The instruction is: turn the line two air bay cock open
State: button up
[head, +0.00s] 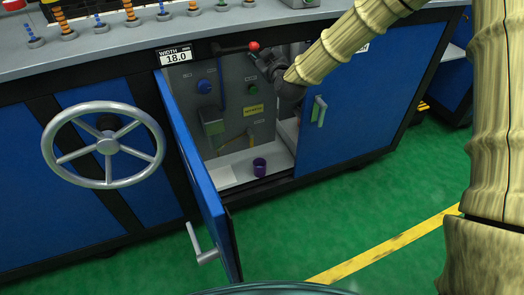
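The open bay (233,85) in the blue cabinet holds a grey panel with small labels too small to read. A dark lever (232,49) with a red ball end (254,47) lies near level at the top of the panel, above a blue pipe (221,88). I cannot tell which is the line two air cock. My dark gripper (262,61) is at the red ball; contact and finger opening are unclear.
The blue door (196,165) stands swung open toward me, with a handle (201,245) at its lower edge. A large handwheel (107,145) is at the left. A closed door (345,110) is at the right.

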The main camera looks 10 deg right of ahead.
jog(key=shift+s+a+f+m+b, duration=0.1)
jog(key=shift+a+f+m+b, duration=0.15)
jog(key=shift+m+b, duration=0.75)
jog(key=shift+a+f+m+b, duration=0.25)
jog(key=shift+m+b, duration=0.45)
jog(key=shift+b, duration=0.55)
jog(key=s+d+m+p, duration=0.1)
jog(key=s+m+p, duration=0.1)
jog(key=s, duration=0.9)
jog(key=s+a+f+g, duration=0.1)
jog(key=s+f+g, duration=0.2)
jog(key=f, duration=0.8)
jog(key=s+a+f+g, duration=0.2)
jog(key=s+f, duration=0.4)
jog(key=f, duration=0.5)
jog(key=shift+f+g+y, duration=0.3)
jog(key=shift+g, duration=0.1)
